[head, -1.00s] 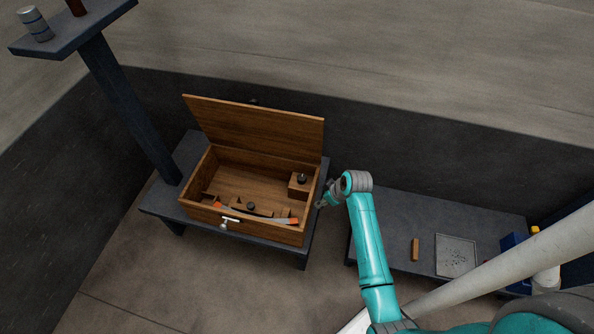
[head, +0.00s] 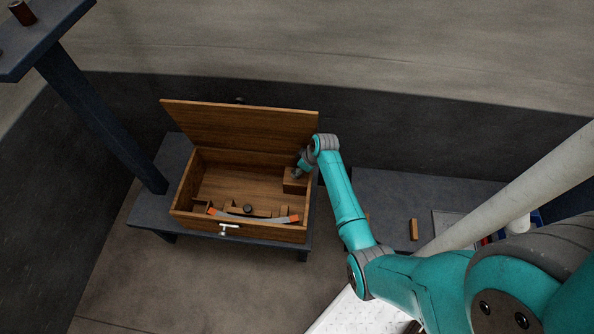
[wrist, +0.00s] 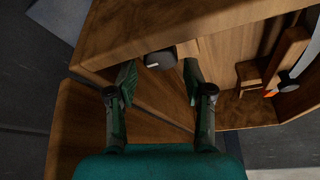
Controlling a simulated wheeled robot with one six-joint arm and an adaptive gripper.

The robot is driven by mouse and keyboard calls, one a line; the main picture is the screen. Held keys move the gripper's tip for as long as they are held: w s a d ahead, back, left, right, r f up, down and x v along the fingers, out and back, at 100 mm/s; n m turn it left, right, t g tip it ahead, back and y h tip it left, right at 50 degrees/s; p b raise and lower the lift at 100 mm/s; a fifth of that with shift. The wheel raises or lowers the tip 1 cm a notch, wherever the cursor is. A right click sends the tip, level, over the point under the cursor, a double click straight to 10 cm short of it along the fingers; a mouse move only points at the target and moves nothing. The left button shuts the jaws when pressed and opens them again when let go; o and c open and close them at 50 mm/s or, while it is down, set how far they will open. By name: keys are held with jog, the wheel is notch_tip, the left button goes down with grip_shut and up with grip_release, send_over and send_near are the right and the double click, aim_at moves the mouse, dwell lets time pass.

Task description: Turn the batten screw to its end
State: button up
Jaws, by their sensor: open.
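An open wooden box (head: 188,190) stands on a dark bench. My gripper (head: 299,174) is over a wooden block (head: 290,187) in its back right corner. In the wrist view my open fingers (wrist: 159,78) stand either side of a dark knob (wrist: 161,57), with clear gaps; the knob is hidden in the head view. A curved grey strip with orange ends (head: 272,219) lies along the front inside, with another dark knob (head: 248,208) at its middle. A silvery T-handle (head: 228,229) is on the front wall. I cannot tell which of these is the batten screw.
The raised lid (head: 240,127) stands behind the block. A dark post (head: 100,120) with a shelf rises on the left. A lower bench (head: 390,195) on the right carries a small wooden piece (head: 413,230) and a partly hidden tray.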

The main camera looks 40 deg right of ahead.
jog(key=shift+x, duration=1.35)
jog(key=c, duration=0.9)
